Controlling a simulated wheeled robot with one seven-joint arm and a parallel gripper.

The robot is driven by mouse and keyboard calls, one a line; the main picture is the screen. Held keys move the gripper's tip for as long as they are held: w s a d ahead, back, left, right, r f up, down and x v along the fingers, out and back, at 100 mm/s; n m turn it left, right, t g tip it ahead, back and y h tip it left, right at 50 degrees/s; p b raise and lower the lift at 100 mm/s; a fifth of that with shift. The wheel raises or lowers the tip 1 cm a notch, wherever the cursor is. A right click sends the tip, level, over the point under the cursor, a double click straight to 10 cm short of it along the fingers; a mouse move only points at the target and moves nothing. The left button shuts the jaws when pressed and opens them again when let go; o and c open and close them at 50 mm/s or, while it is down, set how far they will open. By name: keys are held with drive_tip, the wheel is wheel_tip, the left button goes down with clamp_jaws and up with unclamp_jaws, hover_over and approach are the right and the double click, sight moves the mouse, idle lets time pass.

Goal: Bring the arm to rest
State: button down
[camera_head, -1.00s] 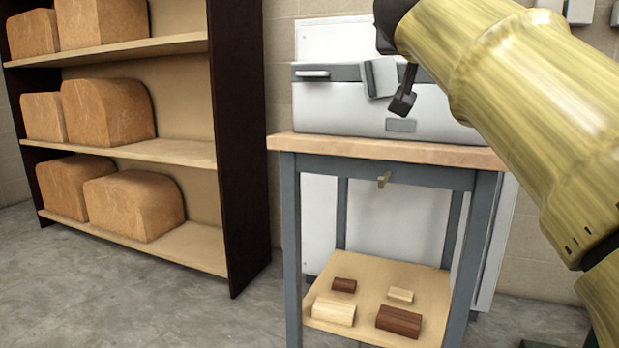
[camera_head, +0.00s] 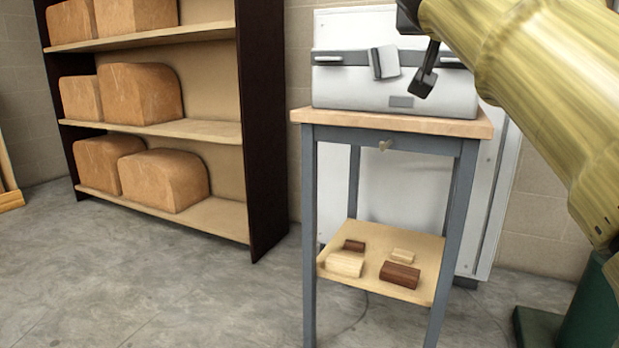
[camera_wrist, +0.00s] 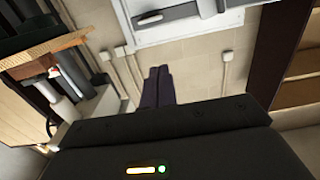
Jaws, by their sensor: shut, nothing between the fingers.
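My arm, with a yellow wood-grain surface, reaches in from the right of the head view. Its dark gripper (camera_head: 425,82) hangs at the arm's end in the upper right, appearing in front of the white case on the table. In the wrist view my gripper (camera_wrist: 159,72) shows as two dark fingers side by side, closed together with nothing between them. No held object shows.
A small table (camera_head: 395,121) carries a white case (camera_head: 350,90) with a grey handle. Its lower shelf (camera_head: 400,232) holds several small wood blocks. A dark shelving unit (camera_head: 262,130) with large brown blocks stands left. Grey floor (camera_head: 180,290) is clear in front.

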drive_tip(key=w+a+f+n+g+y+p, duration=0.1)
drive_tip(key=w+f+n+g+y+p, duration=0.2)
drive_tip(key=f+p, duration=0.65)
drive_tip(key=w+a+f+n+g+y+p, duration=0.2)
drive_tip(key=f+g+p, duration=0.2)
drive_tip(key=f+p, duration=0.55)
drive_tip(key=s+f+g+y+p, duration=0.3)
drive_tip(key=s+f+g+p, duration=0.55)
drive_tip(key=s+f, duration=0.85)
wheel_tip(320, 180, up, 40)
drive_tip(key=s+t+p, duration=0.1)
drive_tip(key=t+p, duration=0.1)
drive_tip(key=p, duration=3.6)
drive_tip(key=shift+s+a+f+p, duration=0.15)
drive_tip(key=shift+a+f+p, duration=0.1)
drive_tip(key=shift+a+p, duration=0.15)
drive_tip(key=c, duration=2.2)
unclamp_jaws()
